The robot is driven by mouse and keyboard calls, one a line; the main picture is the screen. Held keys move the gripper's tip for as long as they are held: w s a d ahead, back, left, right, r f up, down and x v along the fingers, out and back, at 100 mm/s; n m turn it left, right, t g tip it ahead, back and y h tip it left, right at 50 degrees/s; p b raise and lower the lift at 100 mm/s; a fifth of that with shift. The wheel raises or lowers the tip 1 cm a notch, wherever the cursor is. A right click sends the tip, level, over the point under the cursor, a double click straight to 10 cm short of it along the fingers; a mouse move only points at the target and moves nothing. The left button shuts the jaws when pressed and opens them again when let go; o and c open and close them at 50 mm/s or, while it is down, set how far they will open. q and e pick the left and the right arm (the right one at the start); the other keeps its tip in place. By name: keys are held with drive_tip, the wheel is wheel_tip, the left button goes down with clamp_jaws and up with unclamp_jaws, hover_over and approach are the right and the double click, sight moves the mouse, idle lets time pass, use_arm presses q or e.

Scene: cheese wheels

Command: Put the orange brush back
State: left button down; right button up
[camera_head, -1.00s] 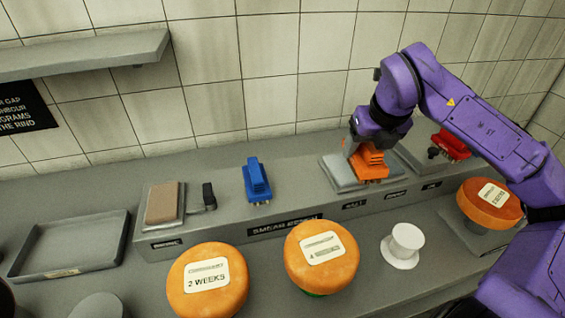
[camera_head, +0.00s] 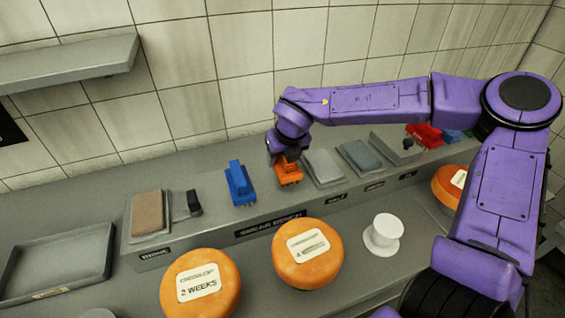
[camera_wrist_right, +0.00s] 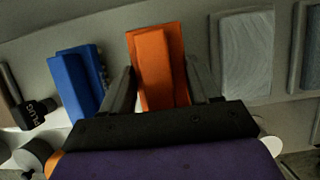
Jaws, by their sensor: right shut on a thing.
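The orange brush (camera_head: 289,176) is at the raised back ledge, between the blue brush (camera_head: 239,184) and the nearest grey pad (camera_head: 323,167). My right gripper (camera_head: 285,160) is shut on it from above. In the right wrist view the orange brush (camera_wrist_right: 157,60) sits between the two fingers, with the blue brush (camera_wrist_right: 78,82) to its left. I cannot tell whether its bristles touch the ledge. My left gripper is not in view.
A brown pad (camera_head: 148,214) and a dark plug lie left on the ledge. A red brush (camera_head: 424,135) is far right. Orange cheese wheels (camera_head: 201,283) and a white spool (camera_head: 383,234) stand in front. An empty grey tray (camera_head: 55,262) is at left.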

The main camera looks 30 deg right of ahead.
sight(282, 165)
wheel_tip(282, 165, down, 3)
drive_tip(key=shift+a+r, duration=0.1)
drive_tip(key=shift+r, duration=0.05)
drive_tip(key=shift+w+f, duration=0.1)
drive_tip(key=shift+f, duration=0.35)
drive_tip(key=o, duration=1)
drive_tip(key=shift+r, duration=0.2)
drive_tip(key=b+v, duration=0.1)
drive_tip(key=v, duration=1.1)
drive_tip(key=shift+f, duration=0.1)
